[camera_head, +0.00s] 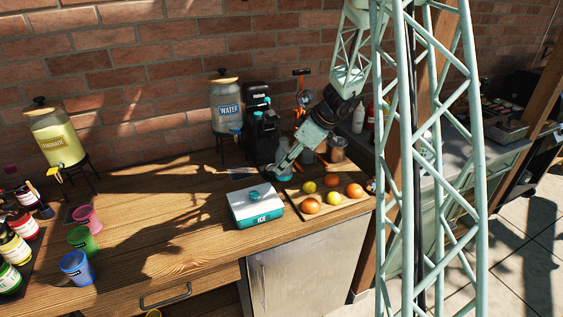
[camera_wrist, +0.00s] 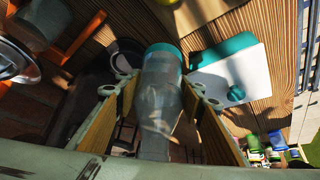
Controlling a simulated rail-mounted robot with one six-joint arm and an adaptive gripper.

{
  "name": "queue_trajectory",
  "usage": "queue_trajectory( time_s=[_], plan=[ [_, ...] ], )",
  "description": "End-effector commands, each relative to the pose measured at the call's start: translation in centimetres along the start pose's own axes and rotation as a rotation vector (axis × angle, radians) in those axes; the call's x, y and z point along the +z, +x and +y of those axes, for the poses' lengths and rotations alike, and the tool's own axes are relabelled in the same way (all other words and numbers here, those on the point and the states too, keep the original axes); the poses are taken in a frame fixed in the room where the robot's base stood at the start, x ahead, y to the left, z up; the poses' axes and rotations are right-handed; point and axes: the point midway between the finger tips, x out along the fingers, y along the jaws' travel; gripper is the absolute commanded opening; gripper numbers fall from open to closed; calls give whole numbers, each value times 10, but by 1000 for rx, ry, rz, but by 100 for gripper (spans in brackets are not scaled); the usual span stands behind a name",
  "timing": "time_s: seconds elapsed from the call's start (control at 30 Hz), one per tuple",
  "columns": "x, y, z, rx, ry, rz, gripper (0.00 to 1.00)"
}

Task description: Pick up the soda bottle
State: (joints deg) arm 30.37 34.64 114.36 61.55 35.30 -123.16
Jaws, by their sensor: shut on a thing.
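The soda bottle (camera_wrist: 160,85) is clear with a teal end and sits between my fingers in the wrist view. My gripper (camera_wrist: 160,105) is shut on it, with one finger pad along each side. In the head view my gripper (camera_head: 288,163) is low over the back of the wooden table, just behind the ice box. A teal end (camera_head: 284,178) shows below it there; most of the bottle is hidden. I cannot tell whether the bottle still touches the table.
The white and teal ice box (camera_head: 256,206) stands close in front. A board (camera_head: 338,208) with oranges and lemons is to its right. A black machine (camera_head: 262,130) and a water dispenser (camera_head: 226,105) stand behind. Coloured cups (camera_head: 78,268) are at left; the middle-left table is clear.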

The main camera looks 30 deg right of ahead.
Motion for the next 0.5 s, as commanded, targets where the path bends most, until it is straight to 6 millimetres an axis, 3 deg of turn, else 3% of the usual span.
queue_trajectory(
  time_s=[0.5],
  plan=[
    [20, -16, -28, 0, 1, 0, 16]
  ],
)
